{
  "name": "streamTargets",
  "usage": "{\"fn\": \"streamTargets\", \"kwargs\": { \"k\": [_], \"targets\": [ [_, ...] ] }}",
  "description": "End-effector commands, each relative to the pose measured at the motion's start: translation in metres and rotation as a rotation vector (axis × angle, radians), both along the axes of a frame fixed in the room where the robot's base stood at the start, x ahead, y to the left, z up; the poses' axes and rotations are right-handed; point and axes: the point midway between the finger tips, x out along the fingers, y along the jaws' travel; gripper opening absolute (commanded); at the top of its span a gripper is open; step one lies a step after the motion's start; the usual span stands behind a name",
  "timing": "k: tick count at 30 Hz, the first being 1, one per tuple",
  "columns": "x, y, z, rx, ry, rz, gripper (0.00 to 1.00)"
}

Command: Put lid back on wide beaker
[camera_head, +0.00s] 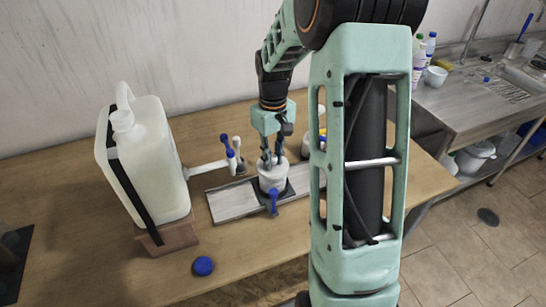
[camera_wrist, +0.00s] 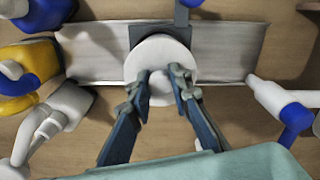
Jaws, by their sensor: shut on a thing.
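A white wide beaker (camera_head: 271,183) stands upright on a dark square plate on a grey board in the head view. My gripper (camera_head: 271,162) points down at the top of the beaker. In the wrist view, my gripper (camera_wrist: 162,92) is shut on the middle of a round white lid (camera_wrist: 160,50). The lid hides the beaker below it in that view. The fingers cover the part they grip. I cannot tell whether the lid rests on the rim or is slightly above it.
A large white jug (camera_head: 150,165) with a blue-handled tap (camera_head: 230,152) stands left on a brown block. A blue cap (camera_head: 203,266) lies on the table in front. A yellow bottle (camera_wrist: 28,65) lies near the board in the wrist view.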

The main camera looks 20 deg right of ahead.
Motion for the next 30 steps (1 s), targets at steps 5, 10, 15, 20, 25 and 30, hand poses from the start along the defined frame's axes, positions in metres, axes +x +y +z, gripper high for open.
{"fn": "streamTargets", "kwargs": {
  "k": [5,10,15,20,25,30],
  "targets": [
    [0.0000,0.0002,-0.0018,0.000,0.000,0.000,0.06],
    [0.0000,0.0001,-0.0016,0.000,0.000,0.000,0.06],
    [-0.0001,0.0001,-0.0017,0.000,0.000,0.000,0.06],
    [0.0000,0.0001,-0.0021,0.000,0.000,0.000,0.06],
    [-0.0001,0.0000,-0.0021,0.000,0.000,0.000,0.06],
    [-0.0002,-0.0001,-0.0020,0.000,0.000,0.000,0.35]
  ]
}}
